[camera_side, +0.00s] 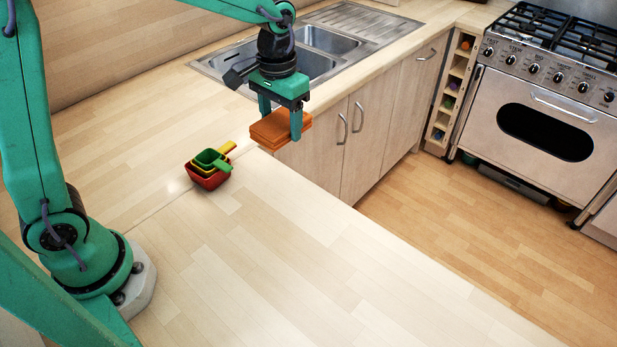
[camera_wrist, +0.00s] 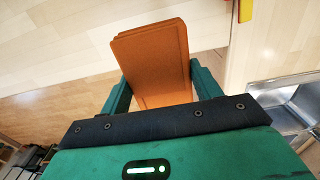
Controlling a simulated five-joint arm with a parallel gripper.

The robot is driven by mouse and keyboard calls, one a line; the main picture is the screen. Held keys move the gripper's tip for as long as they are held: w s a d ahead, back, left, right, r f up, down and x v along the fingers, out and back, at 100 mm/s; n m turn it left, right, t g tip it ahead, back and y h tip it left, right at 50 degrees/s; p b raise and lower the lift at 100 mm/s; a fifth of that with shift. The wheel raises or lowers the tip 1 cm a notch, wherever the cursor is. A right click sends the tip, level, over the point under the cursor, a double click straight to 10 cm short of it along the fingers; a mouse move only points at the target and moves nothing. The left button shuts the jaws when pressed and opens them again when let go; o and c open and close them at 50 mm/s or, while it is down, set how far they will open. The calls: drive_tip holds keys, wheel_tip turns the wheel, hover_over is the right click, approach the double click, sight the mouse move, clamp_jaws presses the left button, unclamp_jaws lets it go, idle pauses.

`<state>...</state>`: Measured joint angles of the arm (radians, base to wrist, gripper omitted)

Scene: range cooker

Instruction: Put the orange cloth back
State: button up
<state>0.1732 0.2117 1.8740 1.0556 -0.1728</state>
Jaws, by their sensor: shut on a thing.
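The orange cloth (camera_side: 277,131) is a flat folded rectangle with stacked layers. My gripper (camera_side: 280,122) is shut on it, one finger at each side, and holds it near the counter's inner edge, in front of the sink. I cannot tell exactly how high above the counter it is. In the wrist view the cloth (camera_wrist: 153,62) reaches out from between the green fingers of my gripper (camera_wrist: 160,88).
Nested measuring cups (camera_side: 209,169) in red, yellow and green stand on the wooden counter (camera_side: 290,235) near the cloth. A steel sink (camera_side: 320,50) lies behind my gripper. The range cooker (camera_side: 545,110) stands at the right across the floor. The front counter is clear.

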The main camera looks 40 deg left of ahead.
drive_tip(key=s+d+f, duration=0.2)
drive_tip(key=s+d, duration=0.1)
drive_tip(key=d, duration=0.6)
drive_tip(key=s+d+f, duration=0.3)
drive_tip(key=d, duration=0.6)
drive_tip(key=shift+s+f, duration=0.25)
drive_tip(key=shift+f, duration=0.1)
drive_tip(key=shift+w, duration=0.1)
hover_over(331, 208)
wheel_tip(331, 208, down, 7)
drive_tip(key=shift+f, duration=2)
drive_tip(key=shift+f, duration=0.1)
